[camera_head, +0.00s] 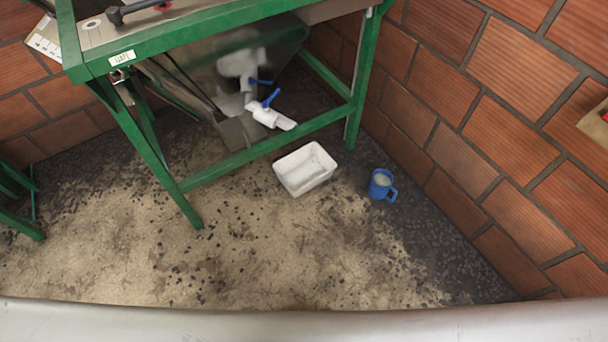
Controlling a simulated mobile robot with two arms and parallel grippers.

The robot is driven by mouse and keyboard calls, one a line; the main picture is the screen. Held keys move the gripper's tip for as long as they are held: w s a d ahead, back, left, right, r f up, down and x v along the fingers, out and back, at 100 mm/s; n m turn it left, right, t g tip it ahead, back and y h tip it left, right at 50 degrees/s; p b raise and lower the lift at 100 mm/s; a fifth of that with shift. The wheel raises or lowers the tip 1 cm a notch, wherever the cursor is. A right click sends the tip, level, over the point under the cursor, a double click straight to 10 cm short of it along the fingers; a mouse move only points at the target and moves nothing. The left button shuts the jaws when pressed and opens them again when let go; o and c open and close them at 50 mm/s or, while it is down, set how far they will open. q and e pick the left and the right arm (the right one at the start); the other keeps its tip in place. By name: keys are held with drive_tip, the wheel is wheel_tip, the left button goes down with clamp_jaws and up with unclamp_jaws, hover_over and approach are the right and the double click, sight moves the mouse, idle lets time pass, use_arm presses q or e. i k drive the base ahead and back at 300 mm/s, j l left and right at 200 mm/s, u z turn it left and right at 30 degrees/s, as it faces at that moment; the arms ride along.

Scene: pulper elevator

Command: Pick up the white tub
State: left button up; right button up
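The white tub (305,168) is a rectangular open container. It stands upright on the floor in front of the green frame's lower rail, slightly right of the picture's middle. Its inside looks empty apart from some marks on the bottom. Neither of my grippers is in view.
A green metal frame (265,146) holds a machine with a chute and a white pipe (270,116) with blue valve handles, behind the tub. A blue mug (381,185) stands right of the tub. A brick wall (490,130) bounds the right. The dirt floor (270,250) in front is clear.

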sight(298, 181)
drive_tip(key=i+j, duration=0.25)
drive_tip(key=i, duration=0.2)
drive_tip(key=i+j, duration=0.25)
drive_tip(key=i, duration=0.15)
drive_tip(key=l+z, duration=0.05)
